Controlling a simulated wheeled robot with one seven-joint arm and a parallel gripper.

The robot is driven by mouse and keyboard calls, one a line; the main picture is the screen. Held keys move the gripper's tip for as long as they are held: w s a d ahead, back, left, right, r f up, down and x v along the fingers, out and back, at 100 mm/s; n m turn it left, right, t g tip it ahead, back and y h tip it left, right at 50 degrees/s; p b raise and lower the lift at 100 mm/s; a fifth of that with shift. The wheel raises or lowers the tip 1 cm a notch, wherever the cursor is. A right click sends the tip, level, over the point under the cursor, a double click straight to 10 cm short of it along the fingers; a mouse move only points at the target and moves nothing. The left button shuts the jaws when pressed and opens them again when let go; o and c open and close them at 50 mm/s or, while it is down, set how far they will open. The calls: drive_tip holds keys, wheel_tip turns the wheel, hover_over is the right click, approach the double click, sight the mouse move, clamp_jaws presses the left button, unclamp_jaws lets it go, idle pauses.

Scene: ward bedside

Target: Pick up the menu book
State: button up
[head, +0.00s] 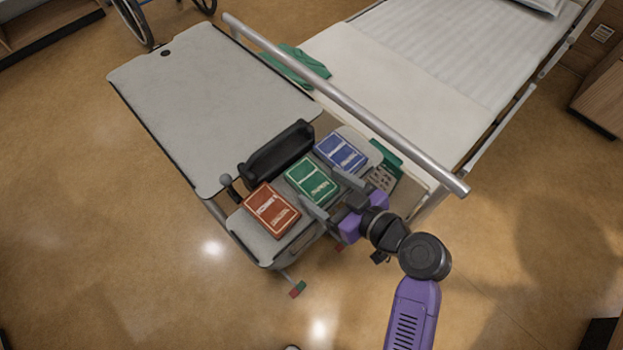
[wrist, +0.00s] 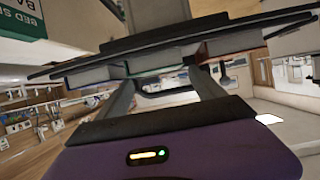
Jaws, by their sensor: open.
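Three books lie flat in a row on a grey side shelf (head: 248,232): a red one (head: 271,210), a green one (head: 312,182) and a blue one (head: 341,151). Their cover print is too small to read, so I cannot tell which is the menu book. My gripper (head: 322,188) is open and empty at the near right edge of the green book, its fingers pointing towards it. I cannot tell whether they touch it. In the wrist view, the open fingers (wrist: 165,92) reach towards the dark shelf edge and the row of book edges.
A black holder (head: 278,150) stands behind the books. A grey remote (head: 381,178) and a green item lie right of my gripper. A metal rail (head: 340,98) runs along the bed (head: 400,70). A bare overbed tabletop (head: 205,95) is behind left.

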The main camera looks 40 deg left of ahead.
sight(310, 179)
drive_tip(key=p+x, duration=0.1)
drive_tip(key=x, duration=0.4)
drive_tip(key=shift+f, duration=0.2)
drive_tip(key=c, duration=1.3)
drive_tip(key=shift+r, duration=0.1)
drive_tip(key=shift+c, duration=0.2)
